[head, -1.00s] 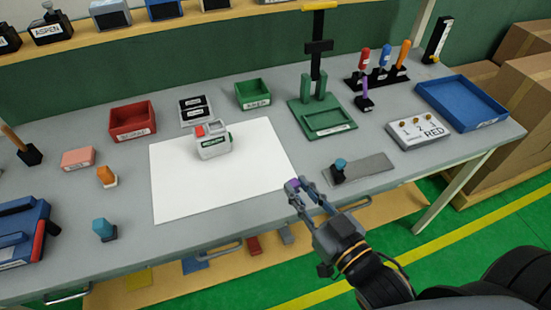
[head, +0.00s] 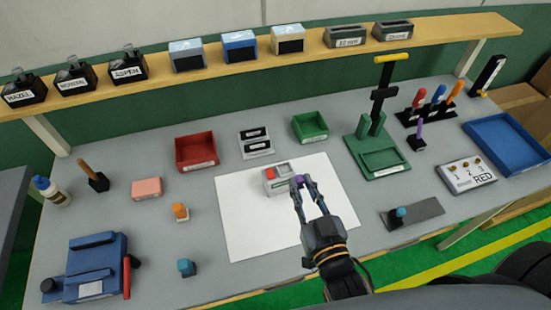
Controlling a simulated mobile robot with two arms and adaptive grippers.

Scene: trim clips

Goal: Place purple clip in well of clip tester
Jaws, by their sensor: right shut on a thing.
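My right gripper (head: 310,194) reaches in from the bottom over the white sheet (head: 249,232). It is shut on the small purple clip (head: 299,181), which shows at its fingertips. The clip tester appears to be the small light-grey box (head: 271,187) with a red patch on top, standing on the sheet. The clip is at the box's right end in the picture; I cannot tell whether they touch. The fingers and clip hide part of the box, and its well cannot be made out. My left gripper is not in view.
A red bin (head: 197,164), a green bin (head: 309,139) and a green press (head: 377,164) stand behind the sheet. A blue tray (head: 507,157) is at the right. A blue device (head: 95,285) is at the front left. The sheet's left part is clear.

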